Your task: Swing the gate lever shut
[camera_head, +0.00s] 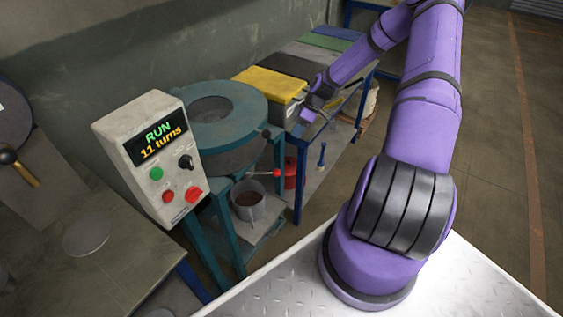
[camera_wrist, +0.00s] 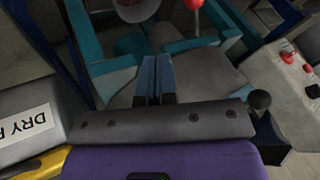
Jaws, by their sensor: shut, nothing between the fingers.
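A lever with a red ball knob (camera_head: 278,173) sticks out below the round teal drum machine (camera_head: 212,105), above a grey pot. In the wrist view the red knob (camera_wrist: 193,4) is at the top edge, with a short part of its rod below it. My gripper (camera_head: 306,121) is beside the yellow-topped box, up and right of the knob in the head view. In the wrist view my gripper (camera_wrist: 156,62) has its blue fingers shut together and empty, apart from the red knob. Where the lever joins the machine is unclear.
A control box (camera_head: 152,157) reads "RUN 11 turns". A grey pot (camera_head: 248,203) stands on the machine's lower shelf. A yellow-topped box (camera_head: 268,83) borders my gripper. A black ball knob (camera_head: 266,134) is on the drum's side. A red container (camera_head: 290,172) stands behind the lever.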

